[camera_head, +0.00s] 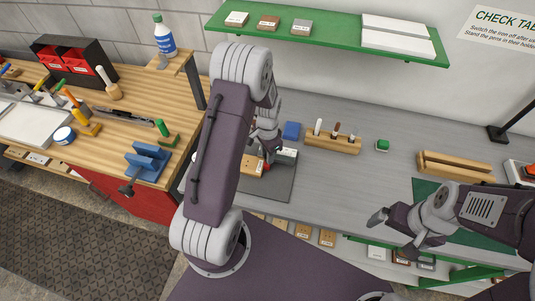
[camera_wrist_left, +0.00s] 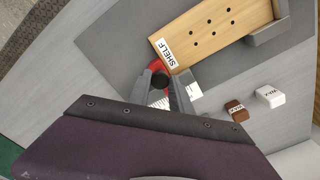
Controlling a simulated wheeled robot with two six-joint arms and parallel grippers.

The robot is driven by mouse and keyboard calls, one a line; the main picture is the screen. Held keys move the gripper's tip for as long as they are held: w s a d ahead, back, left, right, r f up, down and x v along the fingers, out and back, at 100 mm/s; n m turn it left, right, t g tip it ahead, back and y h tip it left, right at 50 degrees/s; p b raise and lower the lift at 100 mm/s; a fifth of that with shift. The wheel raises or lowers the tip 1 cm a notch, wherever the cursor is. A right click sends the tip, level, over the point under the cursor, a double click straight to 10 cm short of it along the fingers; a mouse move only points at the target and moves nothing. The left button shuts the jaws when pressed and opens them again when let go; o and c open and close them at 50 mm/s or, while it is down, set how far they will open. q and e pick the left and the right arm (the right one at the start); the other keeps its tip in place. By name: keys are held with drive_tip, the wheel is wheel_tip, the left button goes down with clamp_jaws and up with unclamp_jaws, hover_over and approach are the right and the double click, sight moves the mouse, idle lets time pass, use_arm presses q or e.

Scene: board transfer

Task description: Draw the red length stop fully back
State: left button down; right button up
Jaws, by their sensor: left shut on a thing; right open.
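The red length stop (camera_wrist_left: 155,65) with a black knob shows in the left wrist view, against the SHELF-labelled end of a wooden board (camera_wrist_left: 212,32). A white graduated scale (camera_wrist_left: 157,98) runs below it. My left gripper (camera_wrist_left: 160,80) is shut on the stop, one finger on each side of the knob. In the head view the left gripper (camera_head: 268,157) is at the stop, and a bit of red (camera_head: 266,167) shows under it; my arm hides much of the board. My right gripper (camera_head: 394,234) is open and empty over the right part of the bench.
A grey mat (camera_head: 281,187) lies under the board. A blue block (camera_head: 292,130), a wooden pen holder (camera_head: 333,144) and a green block (camera_head: 382,146) stand behind. The left wrist view shows small brown (camera_wrist_left: 236,110) and white (camera_wrist_left: 270,96) blocks. The grey bench (camera_head: 345,180) is clear between the arms.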

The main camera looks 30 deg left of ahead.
use_arm(q)
drive_tip(key=shift+w+r, duration=0.1)
idle(0.7)
drive_tip(key=d, duration=0.2)
drive_tip(key=w+d, duration=0.1)
drive_tip(key=d, duration=0.2)
drive_tip(key=w+d, duration=0.1)
drive_tip(key=d, duration=0.2)
drive_tip(key=shift+d, duration=0.1)
drive_tip(key=c, duration=1.2)
unclamp_jaws()
drive_tip(key=shift+s+a, duration=0.1)
drive_tip(key=shift+a, duration=0.2)
drive_tip(key=shift+o, duration=0.2)
drive_tip(key=shift+d, duration=0.15)
wheel_tip(320, 180, up, 9)
drive_tip(key=b, duration=0.1)
drive_tip(key=shift+b, duration=0.35)
